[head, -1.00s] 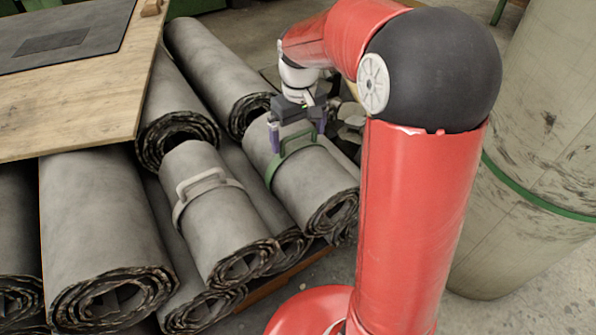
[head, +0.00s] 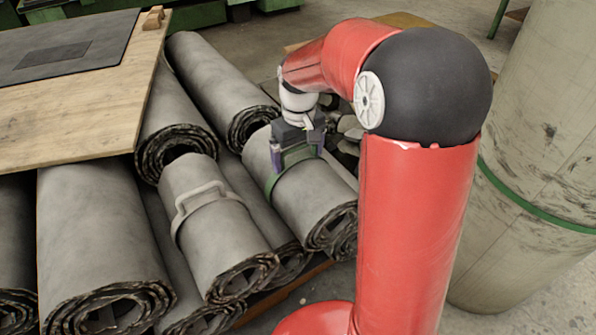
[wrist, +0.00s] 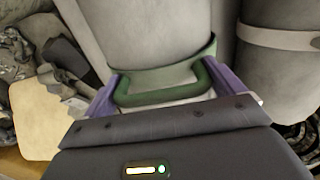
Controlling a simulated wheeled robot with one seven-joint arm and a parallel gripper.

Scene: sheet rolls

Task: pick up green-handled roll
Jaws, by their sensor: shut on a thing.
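The green-handled roll (head: 312,205) is a grey rolled sheet with a green band and handle, lying on the pile left of my arm in the head view. My gripper (head: 296,160) is above it, pointing down at the handle. In the wrist view the green handle (wrist: 165,97) lies between my gripper's purple fingers (wrist: 165,92), one at each end of it. My gripper is shut on the handle. The roll (wrist: 145,35) stretches away beyond it, and my gripper body hides its near part. The roll still lies among the other rolls.
A roll with a grey handle (head: 215,235) lies to the left, with several plain rolls (head: 100,240) around it. A wooden board (head: 75,115) with a dark sheet covers the upper left. A large upright cylinder (head: 535,140) with a green band stands at the right.

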